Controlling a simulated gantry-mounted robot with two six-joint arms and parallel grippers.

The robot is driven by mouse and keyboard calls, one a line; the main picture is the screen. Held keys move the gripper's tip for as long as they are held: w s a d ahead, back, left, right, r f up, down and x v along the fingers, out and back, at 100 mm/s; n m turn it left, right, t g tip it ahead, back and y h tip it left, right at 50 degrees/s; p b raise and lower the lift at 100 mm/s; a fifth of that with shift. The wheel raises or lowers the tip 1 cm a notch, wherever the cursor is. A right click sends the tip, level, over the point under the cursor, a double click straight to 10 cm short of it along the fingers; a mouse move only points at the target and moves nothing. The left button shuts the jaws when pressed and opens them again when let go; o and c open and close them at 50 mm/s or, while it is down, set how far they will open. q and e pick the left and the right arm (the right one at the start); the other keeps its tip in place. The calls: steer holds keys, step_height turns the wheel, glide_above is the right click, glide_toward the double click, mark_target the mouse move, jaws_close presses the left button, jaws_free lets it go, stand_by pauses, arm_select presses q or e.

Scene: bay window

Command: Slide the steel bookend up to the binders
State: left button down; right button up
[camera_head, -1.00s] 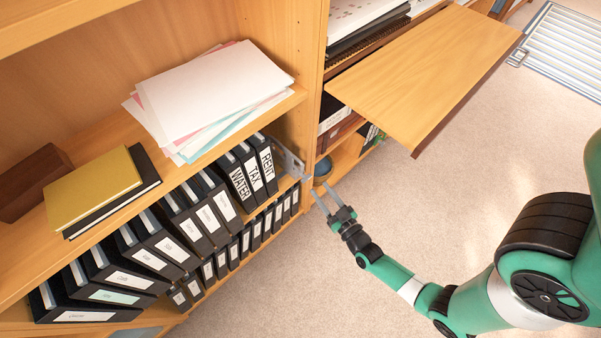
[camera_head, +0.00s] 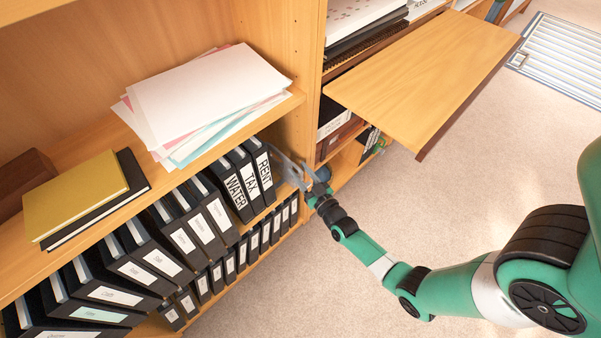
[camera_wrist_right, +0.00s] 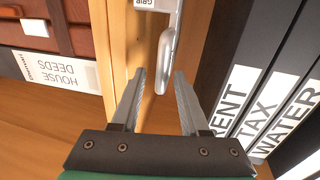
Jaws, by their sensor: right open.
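The steel bookend (camera_head: 283,166) stands at the right end of the lower shelf, between the upright panel and the large black binders WATER (camera_head: 235,190), TAX (camera_head: 252,183) and RENT (camera_head: 264,170). In the right wrist view, the bookend (camera_wrist_right: 166,50) carries a label reading GRIP, and its rounded edge lies between my fingertips. RENT (camera_wrist_right: 228,105) is the nearest binder on the right there, with a gap before it. My right gripper (camera_head: 302,180) is open at the bookend; its fingertips (camera_wrist_right: 160,76) are apart. My left gripper is not in view.
The wooden upright panel (camera_wrist_right: 118,45) stands close on the left of my fingers in the wrist view. Loose papers (camera_head: 200,95) lie on the shelf above. A wooden leaf (camera_head: 425,75) juts out at the right. Smaller binders (camera_head: 230,266) fill the row below.

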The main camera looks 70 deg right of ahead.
jaws_close()
stand_by(1.3)
